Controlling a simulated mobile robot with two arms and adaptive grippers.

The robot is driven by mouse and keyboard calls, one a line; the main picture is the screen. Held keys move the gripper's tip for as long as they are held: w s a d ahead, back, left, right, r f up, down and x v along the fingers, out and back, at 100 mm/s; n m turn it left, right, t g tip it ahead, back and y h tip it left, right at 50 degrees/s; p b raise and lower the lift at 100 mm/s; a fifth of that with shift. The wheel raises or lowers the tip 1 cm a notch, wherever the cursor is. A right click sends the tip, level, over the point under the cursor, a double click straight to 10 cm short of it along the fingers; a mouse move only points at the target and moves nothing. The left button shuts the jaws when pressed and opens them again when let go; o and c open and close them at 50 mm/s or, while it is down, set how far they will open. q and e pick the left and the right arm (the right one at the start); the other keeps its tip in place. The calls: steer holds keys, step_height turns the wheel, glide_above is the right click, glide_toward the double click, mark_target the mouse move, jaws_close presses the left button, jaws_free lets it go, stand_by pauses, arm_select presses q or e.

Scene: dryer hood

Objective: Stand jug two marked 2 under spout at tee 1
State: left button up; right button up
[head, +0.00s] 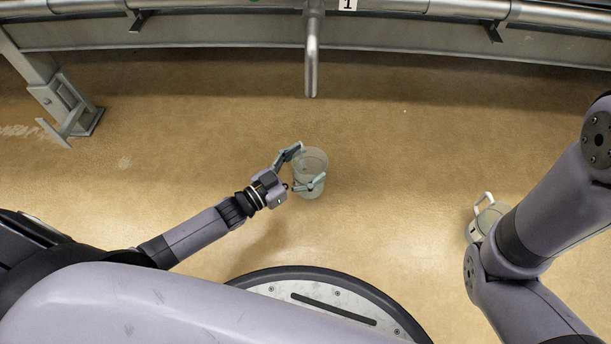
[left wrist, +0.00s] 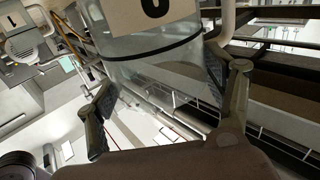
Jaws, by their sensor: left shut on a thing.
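A clear jug (head: 312,160) is held in my left gripper (head: 308,166), whose two fingers are closed around its sides. In the left wrist view, the jug (left wrist: 165,75) carries a pale label with a black mark cut off by the top edge, so I cannot read its number. A metal spout (head: 312,65) hangs from the pipe at top centre, beside a plate marked 1 (head: 348,4). In the head view the jug appears below the spout's tip, on my side of it. I cannot tell whether it touches the floor. My right gripper is not in view.
A second jug with a pale handle (head: 484,213) stands on the floor at right, partly hidden by my right arm. A steel pipe and rail (head: 200,32) cross the top. A metal support leg (head: 68,100) stands at left. The tan floor around the held jug is clear.

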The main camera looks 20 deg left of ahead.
mark_target(296, 179)
arm_select(q)
steer(key=shift+f+b, duration=1.25)
steer(key=shift+f, duration=0.7)
steer(key=shift+f, duration=0.2)
steer(key=o, duration=1.6)
steer(key=shift+r, duration=0.15)
